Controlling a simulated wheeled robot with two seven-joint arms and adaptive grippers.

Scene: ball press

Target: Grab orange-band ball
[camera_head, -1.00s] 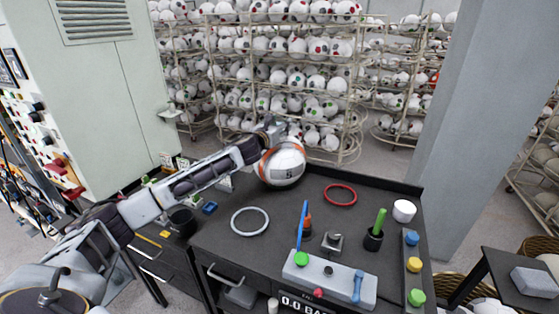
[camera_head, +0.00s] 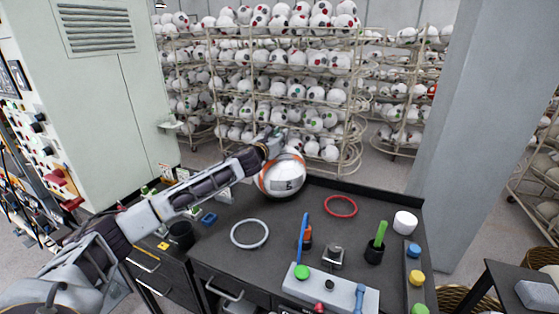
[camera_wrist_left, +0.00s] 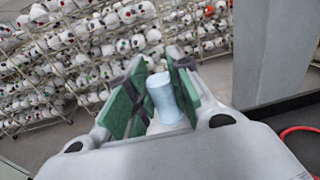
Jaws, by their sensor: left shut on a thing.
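The white ball with an orange band (camera_head: 282,176) sits at the back left corner of the dark table (camera_head: 215,245). My left gripper (camera_head: 272,138) is just behind and above the ball's upper left side, and I cannot tell whether it touches the ball. In the left wrist view its green-padded fingers (camera_wrist_left: 156,98) are closed around a pale blue cylindrical piece (camera_wrist_left: 167,97). The orange-band ball is not recognisable in that view. My right gripper is not in view.
A white ring (camera_head: 249,234) and a red ring (camera_head: 341,206) lie on the table. A console (camera_head: 330,289), a black cup with a green stick (camera_head: 375,250) and a white cylinder (camera_head: 405,222) stand to the right. Racks of balls (camera_head: 285,90) stand behind; a grey pillar (camera_head: 455,130) is right.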

